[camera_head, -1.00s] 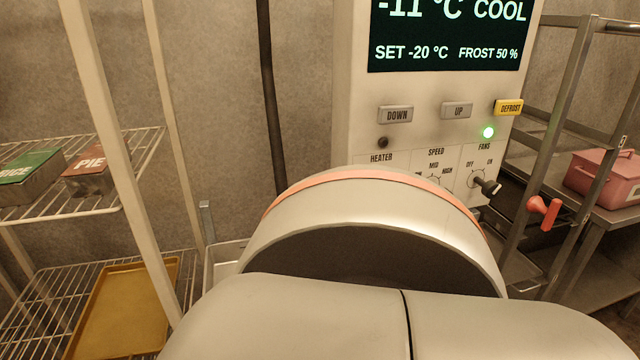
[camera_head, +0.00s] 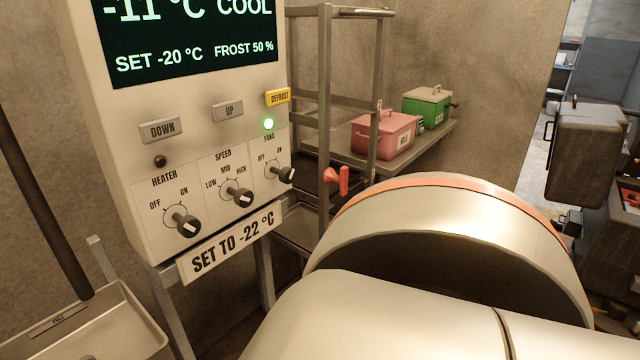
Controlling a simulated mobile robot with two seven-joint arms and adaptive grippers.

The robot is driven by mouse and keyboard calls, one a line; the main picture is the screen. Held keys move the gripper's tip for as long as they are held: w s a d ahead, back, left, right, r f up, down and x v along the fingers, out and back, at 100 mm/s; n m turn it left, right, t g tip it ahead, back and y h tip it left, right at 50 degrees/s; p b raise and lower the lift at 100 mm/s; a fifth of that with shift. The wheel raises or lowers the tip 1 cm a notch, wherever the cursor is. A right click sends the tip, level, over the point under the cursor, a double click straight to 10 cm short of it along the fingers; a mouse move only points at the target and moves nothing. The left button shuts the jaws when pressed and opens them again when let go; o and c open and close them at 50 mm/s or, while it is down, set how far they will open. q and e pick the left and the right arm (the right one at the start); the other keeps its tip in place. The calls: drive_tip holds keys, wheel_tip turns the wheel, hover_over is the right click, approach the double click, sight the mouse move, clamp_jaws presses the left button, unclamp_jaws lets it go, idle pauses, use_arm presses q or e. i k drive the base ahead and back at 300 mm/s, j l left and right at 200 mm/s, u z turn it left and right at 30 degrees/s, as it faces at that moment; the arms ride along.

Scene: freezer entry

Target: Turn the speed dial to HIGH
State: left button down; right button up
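The control panel (camera_head: 115,110) stands at the left of the head view. Its speed dial (camera_head: 240,197) is a dark knob below the marks LOW, MID and HIGH, between the heater knob (camera_head: 187,225) and the fans knob (camera_head: 287,175). The speed dial's exact setting is too small to tell. The display (camera_head: 190,38) reads COOL, SET -20 °C and FROST 50 %. Neither of my grippers is in view, and nothing touches the dial.
My own pale arm link fills the lower right. A sign (camera_head: 230,243) below the panel reads SET TO -22 °C. A shelf holds a pink box (camera_head: 383,138) and a green box (camera_head: 425,108). A red handle (camera_head: 338,181) is right of the panel. A metal tray (camera_head: 110,325) is lower left.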

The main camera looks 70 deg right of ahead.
sight(243, 197)
drive_tip(key=z, duration=1.55)
drive_tip(key=l+z, duration=0.3)
drive_tip(key=k+j, duration=0.05)
